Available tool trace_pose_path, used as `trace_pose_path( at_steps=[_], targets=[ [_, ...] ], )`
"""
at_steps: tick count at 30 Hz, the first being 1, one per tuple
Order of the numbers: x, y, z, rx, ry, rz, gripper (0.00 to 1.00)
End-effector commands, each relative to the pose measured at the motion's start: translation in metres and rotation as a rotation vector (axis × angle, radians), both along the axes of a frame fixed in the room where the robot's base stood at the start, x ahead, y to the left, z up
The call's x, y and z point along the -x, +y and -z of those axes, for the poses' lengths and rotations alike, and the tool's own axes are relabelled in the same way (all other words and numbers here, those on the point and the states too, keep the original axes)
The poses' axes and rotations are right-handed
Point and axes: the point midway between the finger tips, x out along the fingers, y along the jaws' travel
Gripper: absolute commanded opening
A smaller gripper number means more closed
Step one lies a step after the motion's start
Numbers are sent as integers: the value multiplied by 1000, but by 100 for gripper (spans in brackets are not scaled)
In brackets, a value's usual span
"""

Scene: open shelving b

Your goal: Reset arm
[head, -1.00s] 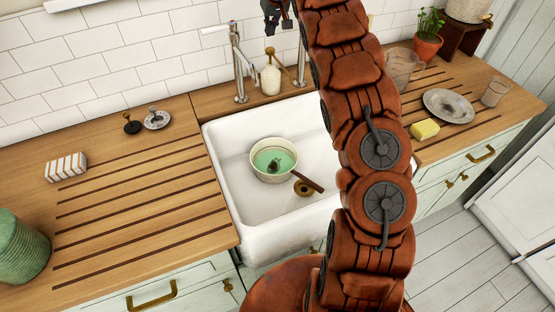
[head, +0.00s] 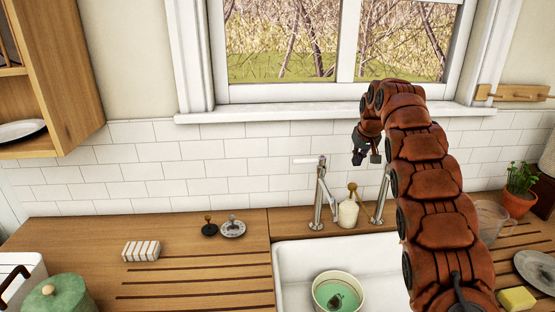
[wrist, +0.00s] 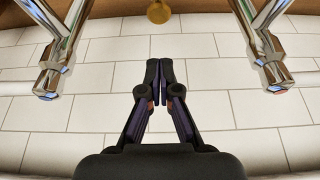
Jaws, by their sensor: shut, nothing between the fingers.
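My gripper (wrist: 159,68) is shut and empty in the wrist view, its two dark fingertips together in front of the white wall tiles. In the head view my gripper (head: 366,156) hangs at the end of my red-brown arm, in front of the tiled wall and above the taps. My arm rises at the right of the sink and bends over to the left at its top.
Chrome taps (head: 319,200) and a soap bottle (head: 348,213) stand behind the white sink (head: 291,262). A pot (head: 338,291) with green inside sits in the sink. A potted plant (head: 520,190), a glass jug (head: 490,220) and a yellow sponge (head: 516,299) are at right.

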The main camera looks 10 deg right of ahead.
Motion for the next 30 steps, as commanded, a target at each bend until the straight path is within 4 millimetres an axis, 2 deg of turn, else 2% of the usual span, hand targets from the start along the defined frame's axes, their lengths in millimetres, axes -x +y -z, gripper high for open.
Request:
trace_pose_path(
  at_steps=[5,14,23,30],
  targets=[
    [22,8,-8,11,34,24,0],
    [88,26,-21,26,116,86,0],
    [168,49,-26,24,194,130,0],
    [240,71,-21,13,261,146,0]
  ],
)
